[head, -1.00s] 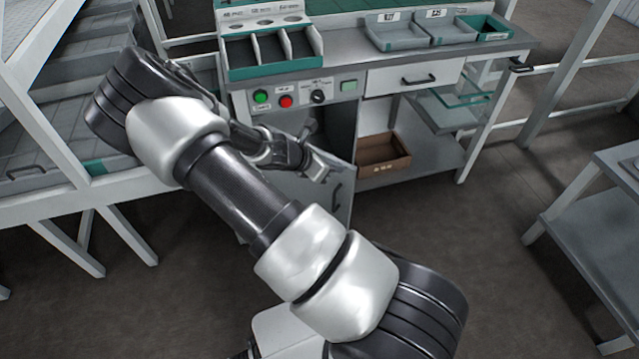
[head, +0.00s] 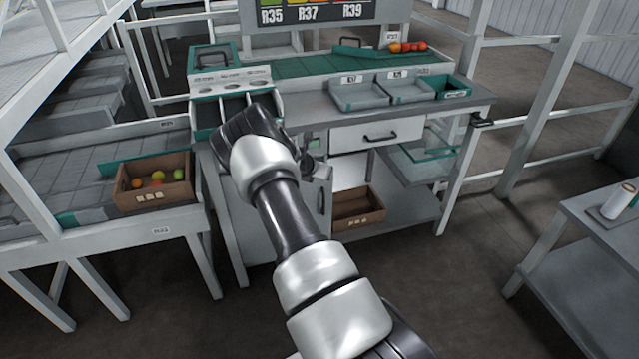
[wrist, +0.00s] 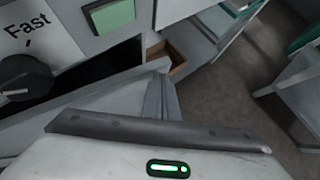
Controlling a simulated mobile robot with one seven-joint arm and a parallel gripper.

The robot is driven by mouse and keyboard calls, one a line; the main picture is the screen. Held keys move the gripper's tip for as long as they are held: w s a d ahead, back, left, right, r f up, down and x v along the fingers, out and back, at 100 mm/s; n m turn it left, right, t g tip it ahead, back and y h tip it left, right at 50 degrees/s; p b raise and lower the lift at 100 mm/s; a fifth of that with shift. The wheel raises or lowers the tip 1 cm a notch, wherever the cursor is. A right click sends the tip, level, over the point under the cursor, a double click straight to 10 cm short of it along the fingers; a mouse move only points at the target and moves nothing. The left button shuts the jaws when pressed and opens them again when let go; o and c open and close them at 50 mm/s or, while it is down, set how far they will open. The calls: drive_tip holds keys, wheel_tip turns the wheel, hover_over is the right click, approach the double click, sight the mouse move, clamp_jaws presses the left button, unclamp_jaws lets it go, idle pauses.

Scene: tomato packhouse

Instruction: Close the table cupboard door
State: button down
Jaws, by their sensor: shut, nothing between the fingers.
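The table cupboard door (head: 312,222) is a pale grey panel with a dark handle (head: 321,201), on the left under the workbench. It stands ajar, and my arm covers much of it in the head view. My gripper (head: 318,171) is at the door's upper part, partly hidden behind my wrist. In the wrist view the grey fingers (wrist: 162,98) are together and empty, over or against a pale panel (wrist: 95,108) that seems to be the door. I cannot tell whether they touch it. A dark gap of the cupboard shows beyond this panel.
A brown box (head: 357,207) sits on the open shelf right of the cupboard. A drawer (head: 375,133) is above it. A conveyor with a tomato box (head: 153,182) stands at left, a side table (head: 590,235) at right. The floor between is clear.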

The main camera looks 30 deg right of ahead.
drive_tip(key=shift+w+d+n+t, duration=0.15)
drive_tip(key=shift+w+d+n, duration=0.2)
drive_tip(key=shift+w, duration=0.3)
drive_tip(key=shift+w+d+n+t, duration=0.15)
drive_tip(key=shift+w+d, duration=0.25)
drive_tip(key=shift+w, duration=0.25)
